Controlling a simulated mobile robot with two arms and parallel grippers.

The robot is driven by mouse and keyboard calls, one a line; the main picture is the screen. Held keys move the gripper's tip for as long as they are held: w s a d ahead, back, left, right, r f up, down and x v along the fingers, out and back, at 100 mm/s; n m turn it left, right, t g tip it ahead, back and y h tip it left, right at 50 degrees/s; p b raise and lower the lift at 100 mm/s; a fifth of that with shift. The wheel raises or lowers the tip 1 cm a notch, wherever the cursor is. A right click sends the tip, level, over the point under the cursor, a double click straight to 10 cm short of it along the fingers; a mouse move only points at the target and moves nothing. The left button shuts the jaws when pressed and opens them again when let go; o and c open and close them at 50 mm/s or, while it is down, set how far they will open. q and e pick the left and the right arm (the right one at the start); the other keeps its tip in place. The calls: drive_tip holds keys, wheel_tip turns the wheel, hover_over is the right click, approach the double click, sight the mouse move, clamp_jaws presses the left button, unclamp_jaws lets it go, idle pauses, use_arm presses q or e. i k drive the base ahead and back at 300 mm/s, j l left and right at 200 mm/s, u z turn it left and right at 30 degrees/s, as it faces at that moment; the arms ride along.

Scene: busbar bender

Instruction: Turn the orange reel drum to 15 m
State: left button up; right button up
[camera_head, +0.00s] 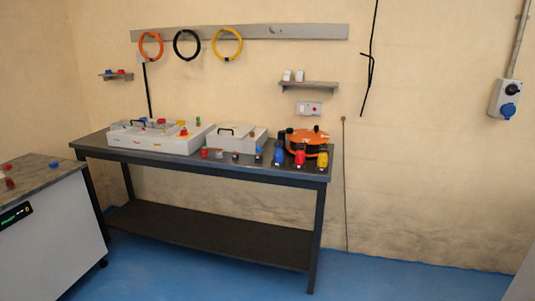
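The orange reel drum (308,138) sits at the right end of the dark workbench (222,169). It is orange on top with a dark part at its left side. Any length marking on it is too small to read. Blue, red and yellow connectors stand just in front of it and hide part of its lower front. Neither my left nor my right gripper is in view.
White cases (160,136) with black handles fill the bench's left and middle. A grey-topped cabinet (50,235) stands at the front left. Coiled cables hang from a wall rail (290,32). Blue floor (380,280) is clear right of the bench.

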sight(313, 138)
drive_tip(key=i+j+z, duration=0.3)
drive_tip(key=i, duration=0.2)
drive_tip(key=i+j+z, duration=0.25)
drive_tip(key=i+j, duration=0.2)
